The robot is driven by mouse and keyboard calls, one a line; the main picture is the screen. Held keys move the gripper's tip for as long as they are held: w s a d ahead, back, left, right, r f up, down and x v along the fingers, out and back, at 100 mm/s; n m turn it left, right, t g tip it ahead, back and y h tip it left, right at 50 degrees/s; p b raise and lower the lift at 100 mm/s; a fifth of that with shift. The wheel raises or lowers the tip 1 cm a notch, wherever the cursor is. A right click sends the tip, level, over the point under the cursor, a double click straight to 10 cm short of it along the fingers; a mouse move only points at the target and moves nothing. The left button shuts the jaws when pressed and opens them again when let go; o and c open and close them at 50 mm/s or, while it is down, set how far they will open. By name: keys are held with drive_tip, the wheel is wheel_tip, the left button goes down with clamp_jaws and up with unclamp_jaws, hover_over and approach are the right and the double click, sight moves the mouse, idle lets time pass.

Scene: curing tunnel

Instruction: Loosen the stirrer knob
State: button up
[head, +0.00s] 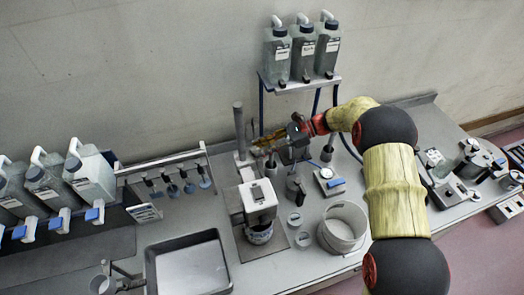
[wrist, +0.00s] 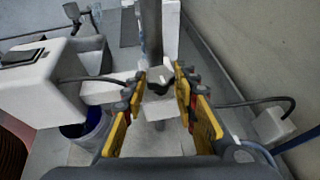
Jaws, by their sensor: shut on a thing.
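The stirrer has a white head (head: 258,196) and a grey upright post (head: 239,128). In the wrist view the white head (wrist: 40,78) is at the left and the post (wrist: 151,30) runs up the middle. The dark, lobed stirrer knob (wrist: 159,83) sits in front of the post, between my yellow fingertips. My gripper (wrist: 161,80) is shut on the knob, one finger on each side. In the head view my gripper (head: 258,141) reaches in from the right to the post; the knob cannot be made out there.
A blue-and-white vessel (wrist: 88,128) stands under the stirrer head. Bottles (head: 303,50) stand on a shelf behind my gripper. A rack with hanging paddles (head: 172,188) is at left. A round white tub (head: 342,228) and a sink tray (head: 188,268) are in front.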

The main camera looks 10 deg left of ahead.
drive_tip(key=n+g+h, duration=0.2)
drive_tip(key=n+g, duration=0.1)
drive_tip(key=w+n+g+h+b, duration=0.1)
drive_tip(key=n+g, duration=0.1)
drive_tip(key=shift+a, duration=0.35)
drive_tip(key=shift+w+n+g, duration=0.1)
drive_tip(key=shift+n+g, duration=0.2)
drive_tip(key=shift+n, duration=0.1)
drive_tip(key=o, duration=1.2)
drive_tip(key=shift+c, duration=0.2)
wheel_tip(320, 180, up, 10)
